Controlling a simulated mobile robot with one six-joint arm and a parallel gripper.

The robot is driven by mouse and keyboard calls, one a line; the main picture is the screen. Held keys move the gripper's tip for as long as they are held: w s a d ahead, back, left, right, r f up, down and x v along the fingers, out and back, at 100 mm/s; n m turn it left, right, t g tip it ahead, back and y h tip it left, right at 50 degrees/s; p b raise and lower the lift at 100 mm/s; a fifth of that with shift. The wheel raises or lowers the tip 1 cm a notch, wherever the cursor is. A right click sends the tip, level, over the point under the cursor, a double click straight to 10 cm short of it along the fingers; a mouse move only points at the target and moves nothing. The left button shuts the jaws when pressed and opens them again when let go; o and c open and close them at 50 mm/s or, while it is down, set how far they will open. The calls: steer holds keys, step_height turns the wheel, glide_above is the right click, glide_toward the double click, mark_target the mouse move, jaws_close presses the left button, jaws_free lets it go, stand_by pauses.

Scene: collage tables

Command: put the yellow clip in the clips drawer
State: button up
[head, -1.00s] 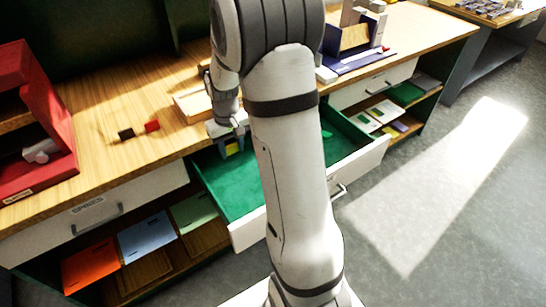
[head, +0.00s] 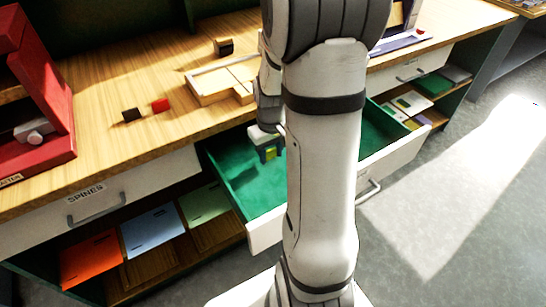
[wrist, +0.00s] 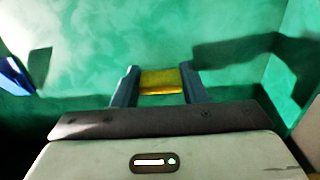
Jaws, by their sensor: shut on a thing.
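My gripper (head: 267,148) is shut on the yellow clip (head: 271,153), over the inside of an open drawer with a green lining (head: 232,165) and a pale front. My arm hides the middle of this drawer, and no label on it is readable. In the wrist view the yellow clip (wrist: 161,81) sits between the two blue-grey fingers of my gripper (wrist: 160,88), with green lining beyond. I cannot tell whether the clip touches the drawer floor.
A closed drawer labelled "SPINES" (head: 130,190) is at left. On the wooden tabletop (head: 90,150) are a red box (head: 50,140), a dark block (head: 131,115), a red block (head: 160,105) and a wooden tray (head: 205,88). A blue thing (wrist: 14,77) shows at left in the wrist view.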

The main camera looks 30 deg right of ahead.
steer(key=shift+f, duration=1.1)
steer(key=shift+f, duration=0.25)
steer(key=o, duration=0.9)
steer(key=shift+r, duration=0.1)
steer(key=shift+o, duration=0.2)
step_height(320, 180, up, 12)
steer(key=p, duration=0.2)
steer(key=s+a+r+t, duration=0.2)
steer(key=s+a+r, duration=0.3)
steer(key=s+a, duration=0.6)
steer(key=shift+s+a+r, duration=0.2)
steer(key=shift+s+a, duration=0.2)
steer(key=shift+a, duration=0.3)
